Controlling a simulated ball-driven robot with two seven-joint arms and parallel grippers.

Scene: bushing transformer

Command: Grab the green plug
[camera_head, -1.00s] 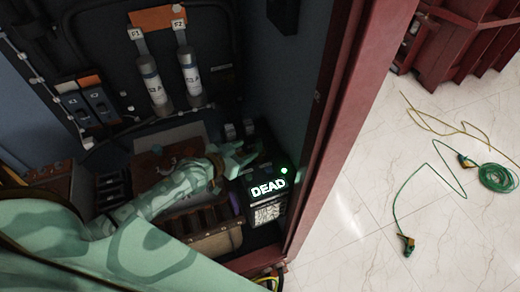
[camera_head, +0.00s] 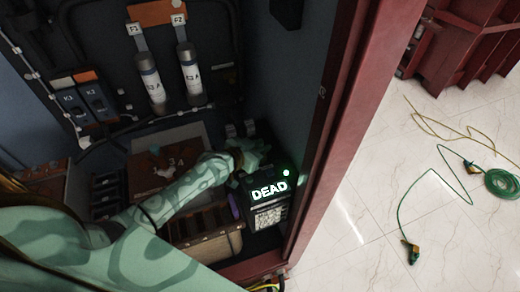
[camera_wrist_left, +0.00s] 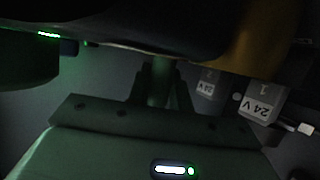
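A green cable (camera_head: 432,167) lies on the pale floor at the right, with a green-and-yellow plug end (camera_head: 412,255) at its near end and another (camera_head: 470,166) near its coil. My left gripper (camera_head: 256,148) is inside the cabinet, just behind the lit DEAD unit, far from this cable. Its fingers are small and dim in the head view. In the dark left wrist view, a dull greenish upright piece (camera_wrist_left: 159,82) stands between the fingers of my left gripper (camera_wrist_left: 160,75). I cannot tell whether they grip it. My right gripper is not in view.
The black unit (camera_head: 268,217) with the glowing DEAD sign stands beside the red cabinet frame (camera_head: 335,130). Labelled grey cylinders (camera_head: 151,83) hang on the back panel. 24 V labels (camera_wrist_left: 260,107) show close by in the wrist view. The floor is mostly clear.

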